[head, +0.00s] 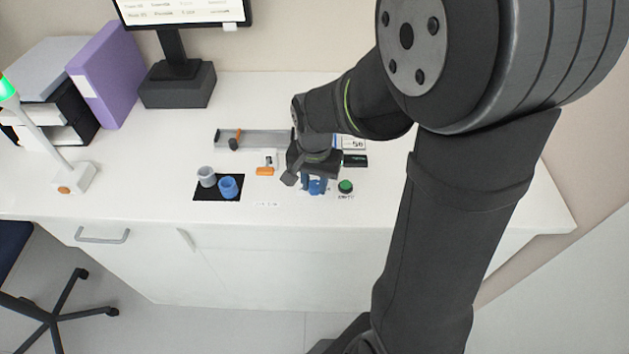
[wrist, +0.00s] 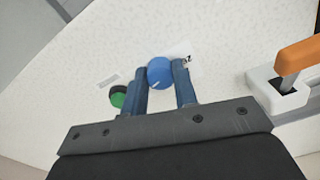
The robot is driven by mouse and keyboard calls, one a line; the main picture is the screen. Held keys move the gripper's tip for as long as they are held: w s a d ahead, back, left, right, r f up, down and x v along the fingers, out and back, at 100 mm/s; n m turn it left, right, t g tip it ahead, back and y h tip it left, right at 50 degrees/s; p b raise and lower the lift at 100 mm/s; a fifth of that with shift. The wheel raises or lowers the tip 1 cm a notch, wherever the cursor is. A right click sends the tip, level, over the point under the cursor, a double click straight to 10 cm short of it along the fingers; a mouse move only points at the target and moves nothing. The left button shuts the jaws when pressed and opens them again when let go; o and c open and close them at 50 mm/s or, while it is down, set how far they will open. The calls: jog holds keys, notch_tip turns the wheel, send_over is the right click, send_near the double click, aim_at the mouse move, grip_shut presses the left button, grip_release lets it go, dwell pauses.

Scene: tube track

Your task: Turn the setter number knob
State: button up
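The blue setter knob (wrist: 160,73) has a small pale pointer mark and sits on the white surface. It also shows in the head view (head: 316,187), partly hidden by my gripper. My gripper (wrist: 160,78) points down at the knob with its two fingers apart, one on each side of it. In the head view my gripper (head: 315,184) is low over the bench at the knob. The fingertips appear very close to the knob's sides; I cannot tell whether they press on it. A printed number shows beside the knob, too small to read surely.
A green button (head: 345,186) is just right of the knob; the wrist view shows it beside a finger (wrist: 118,96). An orange-handled switch (head: 265,170), a black mat (head: 206,195) with grey and blue cups, and a grey track (head: 262,139) are nearby. The front bench is clear.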

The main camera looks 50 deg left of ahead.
aim_at(315, 184)
jog(key=shift+n, duration=0.4)
jog(key=n, duration=0.4)
jog(key=shift+n, duration=0.4)
jog(key=n, duration=0.6)
dwell(0.4)
jog(key=o, duration=1)
notch_tip(315, 184, up, 18)
jog(key=shift+f, duration=0.25)
